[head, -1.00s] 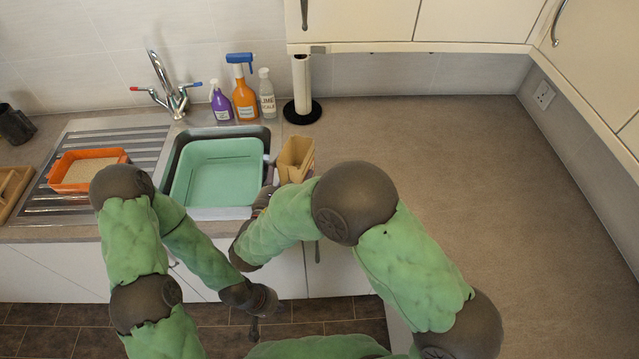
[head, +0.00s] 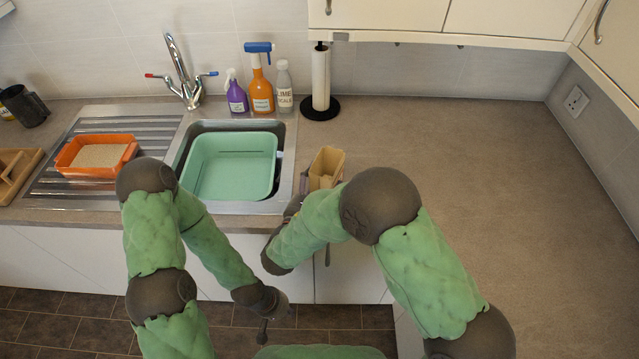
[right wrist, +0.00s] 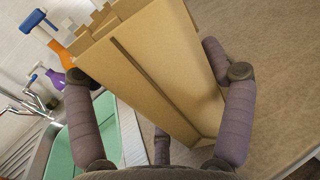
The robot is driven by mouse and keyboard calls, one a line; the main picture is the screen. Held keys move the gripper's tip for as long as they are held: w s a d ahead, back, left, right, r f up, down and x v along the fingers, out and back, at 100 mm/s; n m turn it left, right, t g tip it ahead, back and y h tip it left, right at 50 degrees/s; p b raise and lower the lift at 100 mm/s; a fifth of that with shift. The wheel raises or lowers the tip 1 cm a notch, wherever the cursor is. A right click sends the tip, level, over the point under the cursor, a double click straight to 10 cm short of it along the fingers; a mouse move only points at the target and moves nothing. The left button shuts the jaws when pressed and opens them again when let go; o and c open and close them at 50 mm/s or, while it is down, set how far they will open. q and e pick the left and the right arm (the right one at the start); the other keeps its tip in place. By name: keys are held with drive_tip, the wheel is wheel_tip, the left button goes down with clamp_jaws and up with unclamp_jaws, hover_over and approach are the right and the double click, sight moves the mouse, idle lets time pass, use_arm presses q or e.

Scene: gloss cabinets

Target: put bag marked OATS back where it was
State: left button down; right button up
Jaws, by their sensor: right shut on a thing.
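The tan paper bag (head: 325,168) is just right of the sink, over the front part of the counter. Its top is open and no lettering shows on the sides I see. My right gripper (right wrist: 150,78) is shut on the bag, with a finger on either side in the right wrist view; the bag (right wrist: 165,60) looks tilted there. I cannot tell whether its base touches the counter. In the head view my right gripper (head: 297,205) is partly hidden behind my arm. My left gripper (head: 264,325) hangs low before the cabinet fronts; its jaws are too small to read.
A green basin (head: 232,165) sits in the sink. An orange tray (head: 70,155) with pale contents is on the drainer. Purple (head: 236,97), orange (head: 261,92) and clear (head: 284,90) bottles and a paper-towel holder (head: 321,80) stand behind. The counter (head: 460,130) to the right is clear.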

drive_tip(key=shift+w+d, duration=0.1)
drive_tip(key=shift+d, duration=0.1)
drive_tip(key=shift+f, duration=0.15)
drive_tip(key=o, duration=1.2)
drive_tip(key=shift+c, duration=0.2)
drive_tip(key=shift+a, duration=0.1)
drive_tip(key=shift+r, duration=0.3)
drive_tip(key=p+v, duration=0.1)
drive_tip(key=v, duration=1.1)
drive_tip(key=shift+f+p, duration=0.2)
drive_tip(key=shift+p, duration=0.15)
